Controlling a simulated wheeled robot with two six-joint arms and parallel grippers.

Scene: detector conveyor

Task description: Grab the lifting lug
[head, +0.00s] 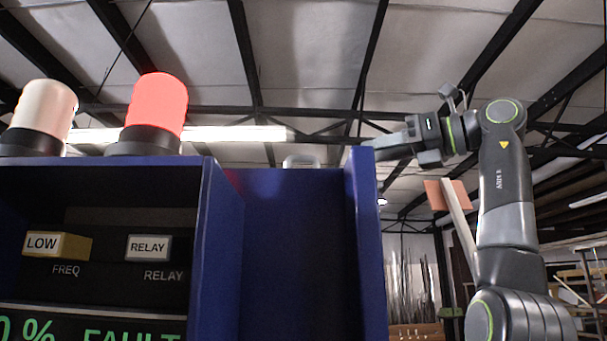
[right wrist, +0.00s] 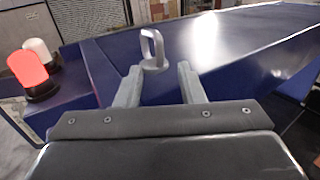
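The lifting lug (right wrist: 153,48) is a light grey upright loop on a round base, standing on the blue top of the machine. In the head view only its upper part (head: 300,160) shows above the blue panel. My right gripper (right wrist: 158,80) is open, its two grey fingers pointing toward the lug. The lug appears between and just beyond the fingertips, and nothing is held. In the head view the right gripper (head: 372,148) reaches in from the right at the machine's upper right edge. My left gripper is not in view.
The blue machine (head: 295,240) fills the left and middle of the head view. A lit red lamp (head: 158,105) and a white lamp (head: 43,110) stand on top, left of the lug. The blue top right of the lug (right wrist: 245,45) is clear.

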